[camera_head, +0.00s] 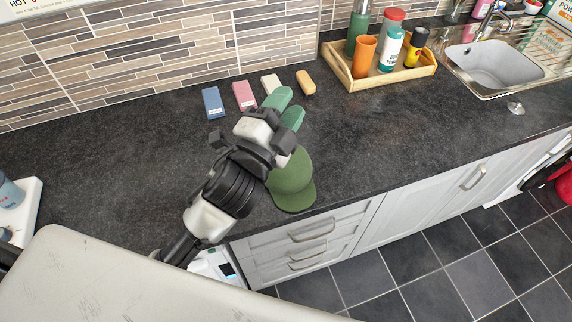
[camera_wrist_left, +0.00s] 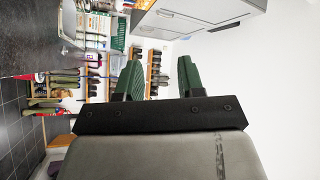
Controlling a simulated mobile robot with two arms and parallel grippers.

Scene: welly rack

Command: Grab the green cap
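The green cap (camera_head: 292,172) lies on the dark countertop near its front edge, with its brim towards the drawers. My left gripper (camera_head: 287,104) is over the counter, just beyond the cap in the picture. Its two green-padded fingers stand apart and point away from the cap, with nothing between them. The gripper body overlaps the upper left part of the cap in the picture. The fingers also show apart and empty in the left wrist view (camera_wrist_left: 160,75), where the cap is not visible. My right gripper is not in view.
A blue block (camera_head: 212,103), a pink block (camera_head: 244,96), a cream block (camera_head: 271,84) and an orange block (camera_head: 306,83) lie along the back. The counter right of the cap is clear.

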